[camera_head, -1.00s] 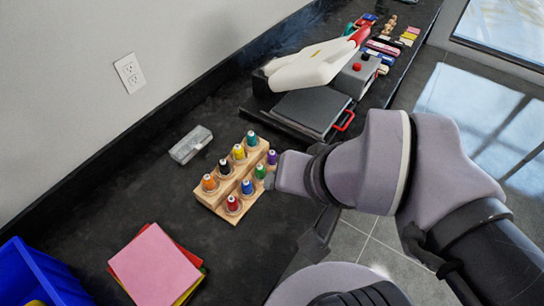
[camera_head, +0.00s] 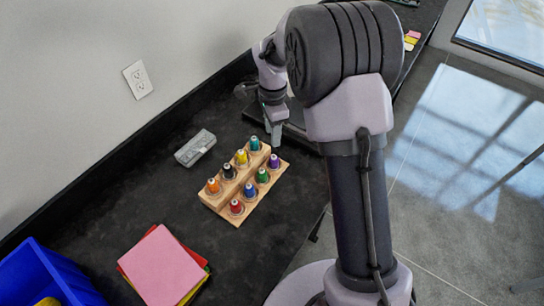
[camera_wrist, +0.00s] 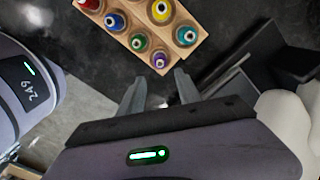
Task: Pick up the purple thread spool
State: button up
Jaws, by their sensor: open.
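The purple thread spool (camera_head: 273,160) stands upright at the right end of the front row of a wooden spool rack (camera_head: 213,201). In the wrist view the purple spool (camera_wrist: 159,61) is at the rack corner nearest my fingers, just beyond the gap between the fingertips. My gripper (camera_head: 274,138) points down behind the rack's far right end, close to the teal spool (camera_head: 255,144). In the wrist view my gripper (camera_wrist: 160,82) has its fingers apart with nothing between them.
Other spools fill the rack, including a green spool (camera_head: 262,174) beside the purple one. A pink sheet stack (camera_head: 160,266) and blue bin (camera_head: 40,277) are at front left. A dark machine (camera_wrist: 270,60) stands near my gripper.

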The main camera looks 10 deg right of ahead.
aim_at(273, 156)
notch_tip(273, 156, down, 8)
jog(key=shift+r+b, duration=0.2)
jog(key=shift+b, duration=0.85)
notch_tip(273, 156, down, 5)
jog(key=b, duration=0.2)
jog(key=shift+d+f+b, duration=0.1)
jog(key=shift+b, duration=0.3)
grip_shut()
